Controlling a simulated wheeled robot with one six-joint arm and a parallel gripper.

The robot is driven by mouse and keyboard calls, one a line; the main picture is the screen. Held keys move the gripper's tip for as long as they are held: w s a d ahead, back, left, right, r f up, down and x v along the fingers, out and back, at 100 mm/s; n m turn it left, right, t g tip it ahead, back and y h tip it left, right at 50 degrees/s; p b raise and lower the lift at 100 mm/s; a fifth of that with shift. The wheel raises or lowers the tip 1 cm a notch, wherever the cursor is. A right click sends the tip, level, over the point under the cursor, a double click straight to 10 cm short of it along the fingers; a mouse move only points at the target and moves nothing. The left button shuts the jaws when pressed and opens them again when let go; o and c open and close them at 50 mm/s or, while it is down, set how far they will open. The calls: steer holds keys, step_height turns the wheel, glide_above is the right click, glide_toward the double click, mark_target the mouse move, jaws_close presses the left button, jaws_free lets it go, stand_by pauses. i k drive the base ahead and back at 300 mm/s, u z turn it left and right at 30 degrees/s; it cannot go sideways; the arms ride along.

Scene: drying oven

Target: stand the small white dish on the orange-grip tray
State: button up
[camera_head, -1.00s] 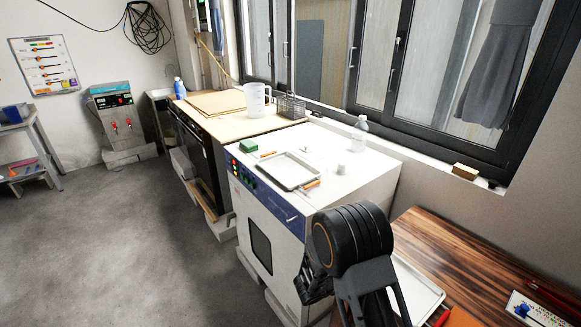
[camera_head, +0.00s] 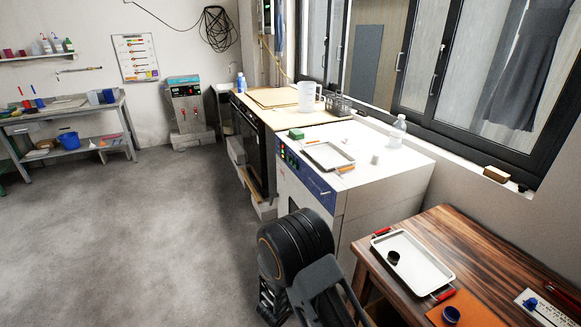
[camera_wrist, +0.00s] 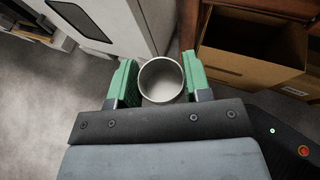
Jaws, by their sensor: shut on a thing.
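The small white dish (camera_wrist: 161,80) is round, open-topped and empty. In the wrist view it sits between the green fingers of my gripper (camera_wrist: 159,64), which is shut on it. The dish is hidden in the head view, where my dark arm covers the lower middle. The orange-grip tray (camera_head: 328,156) lies flat on top of the white oven, beyond my arm, and nothing stands on it. My gripper is apart from the tray, low in front of the oven.
Cardboard boxes (camera_wrist: 245,70) stand beside my gripper.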

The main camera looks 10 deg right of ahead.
mark_target(324, 154)
steer(key=u, duration=0.65)
steer(key=k, duration=0.85)
steer(key=u, duration=0.8)
steer(key=i, duration=1.6)
steer(key=z, duration=0.5)
steer(key=i, duration=1.35)
steer(key=z, duration=1.05)
